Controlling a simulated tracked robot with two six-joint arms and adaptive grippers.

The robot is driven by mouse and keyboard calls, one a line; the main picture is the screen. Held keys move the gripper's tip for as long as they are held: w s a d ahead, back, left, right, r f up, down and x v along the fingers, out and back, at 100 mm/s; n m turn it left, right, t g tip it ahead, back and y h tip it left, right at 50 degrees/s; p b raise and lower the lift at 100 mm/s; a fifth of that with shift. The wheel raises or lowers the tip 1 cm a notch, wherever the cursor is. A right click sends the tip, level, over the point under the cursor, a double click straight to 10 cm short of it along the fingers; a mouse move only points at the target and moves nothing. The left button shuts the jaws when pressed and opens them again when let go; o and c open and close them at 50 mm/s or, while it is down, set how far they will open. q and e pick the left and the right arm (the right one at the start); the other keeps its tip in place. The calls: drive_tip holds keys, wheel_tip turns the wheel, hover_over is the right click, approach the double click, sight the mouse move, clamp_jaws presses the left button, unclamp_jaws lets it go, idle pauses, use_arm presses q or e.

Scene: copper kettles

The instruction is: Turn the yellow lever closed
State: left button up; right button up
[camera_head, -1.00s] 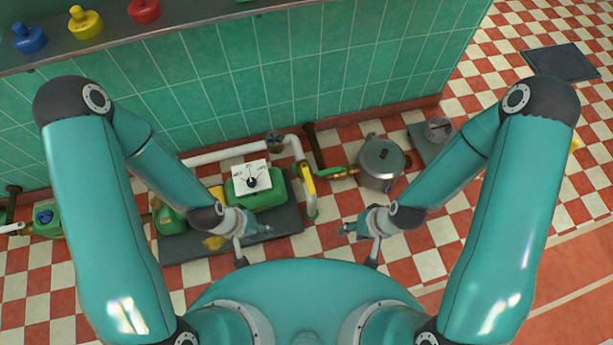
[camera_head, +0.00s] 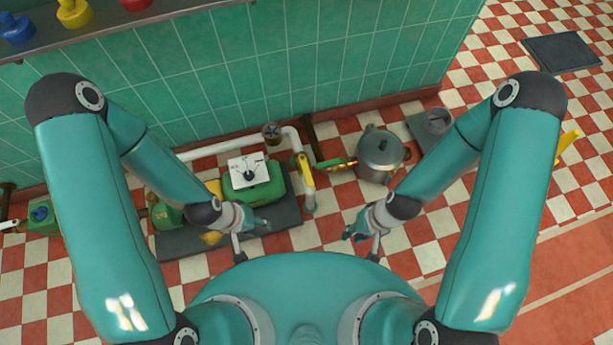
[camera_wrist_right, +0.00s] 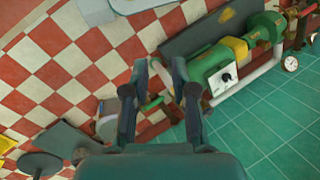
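A yellow lever (camera_head: 307,174) sits on the bend of the white pipe (camera_head: 292,138) in the head view, left of the metal pot. I cannot make it out in the right wrist view. My left gripper (camera_head: 262,226) is near the front edge of the dark platform, left of and nearer than the lever; its fingers are too small to read. My right gripper (camera_head: 352,235) is over the floor, right of and nearer than the lever, apart from it. The right wrist view shows its two fingers (camera_wrist_right: 158,75) apart with nothing held between them.
A green pump with a white dial (camera_head: 248,172) stands on the dark platform (camera_head: 285,238). The metal pot (camera_head: 380,156) stands right of the lever, joined by a green and copper fitting (camera_head: 336,164). A tiled wall (camera_head: 300,70) rises behind.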

drive_tip(key=s+a+f+g+y+b, duration=0.2)
drive_tip(key=s+f+b, duration=0.1)
drive_tip(key=f+b, duration=0.3)
drive_tip(key=s+a+f+g+y+b, duration=0.2)
drive_tip(key=f+b, duration=0.1)
drive_tip(key=f, duration=0.5)
drive_tip(key=m+t+y+b, duration=0.3)
drive_tip(key=m+t+b, duration=0.6)
drive_tip(key=t+b, duration=0.95)
approach(308, 176)
drive_tip(key=shift+n+t, duration=0.25)
drive_tip(key=shift+n, duration=0.05)
drive_tip(key=b+x, duration=0.1)
drive_tip(key=x, duration=0.1)
drive_tip(key=f+b+x, duration=0.1)
drive_tip(key=x, duration=0.2)
drive_tip(key=b+x, duration=0.1)
drive_tip(key=x, duration=0.2)
drive_tip(key=shift+w+a+f, duration=0.15)
drive_tip(key=shift+a+f, duration=0.05)
use_arm(q)
wheel_tip(308, 176, down, 33)
drive_tip(key=shift+b, duration=0.35)
use_arm(e)
drive_tip(key=shift+w+a+r, duration=0.1)
drive_tip(key=shift+w+a, duration=0.3)
drive_tip(key=shift+w, duration=0.15)
drive_tip(key=shift+c, duration=0.2)
